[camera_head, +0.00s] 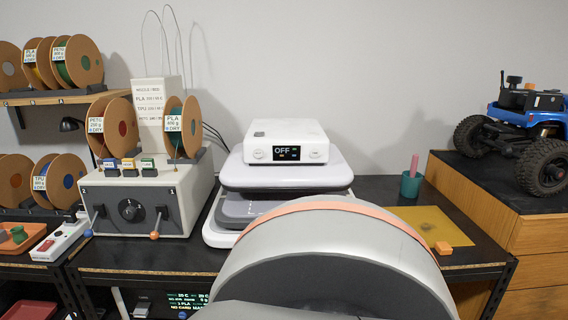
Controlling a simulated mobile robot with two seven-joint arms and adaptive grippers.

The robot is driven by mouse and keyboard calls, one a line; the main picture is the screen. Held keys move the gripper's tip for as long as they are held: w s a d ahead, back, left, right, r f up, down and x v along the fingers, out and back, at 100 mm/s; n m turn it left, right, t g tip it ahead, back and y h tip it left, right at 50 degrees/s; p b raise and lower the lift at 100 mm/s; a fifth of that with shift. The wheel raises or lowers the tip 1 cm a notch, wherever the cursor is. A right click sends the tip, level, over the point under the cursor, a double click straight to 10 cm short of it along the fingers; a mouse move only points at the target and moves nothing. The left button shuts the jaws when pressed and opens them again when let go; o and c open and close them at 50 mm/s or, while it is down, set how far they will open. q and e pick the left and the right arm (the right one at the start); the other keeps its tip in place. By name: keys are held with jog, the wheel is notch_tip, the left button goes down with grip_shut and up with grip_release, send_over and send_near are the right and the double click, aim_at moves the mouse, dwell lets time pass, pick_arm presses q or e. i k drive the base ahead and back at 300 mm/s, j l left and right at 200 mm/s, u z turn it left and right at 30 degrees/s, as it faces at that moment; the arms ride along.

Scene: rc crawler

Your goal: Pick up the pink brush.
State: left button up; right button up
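A thin pink handle, which looks like the pink brush (415,161), stands upright in a teal cup (410,186). The cup is on the dark workbench, right of the white printer-like machine and near the wooden cabinet. The lower part of the brush is hidden inside the cup. Neither of my grippers shows in this view. A large grey rounded shape with an orange band fills the lower middle and looks like a part of my own body; it hides the front of the bench there.
A white machine (286,178) with an "OFF" display stands mid-bench. A yellow mat (430,228) with an orange block (443,248) lies in front of the cup. A grey control box (140,200) with spools is at left. A blue crawler (520,120) sits on the right cabinet.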

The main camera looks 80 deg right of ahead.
aim_at(415, 157)
jog(key=z, duration=3.45)
jog(key=u, duration=1.25)
jog(key=k+l+u, duration=0.15)
jog(key=l+u, duration=0.15)
jog(key=k+l+u, duration=0.15)
jog(key=l+u, duration=0.15)
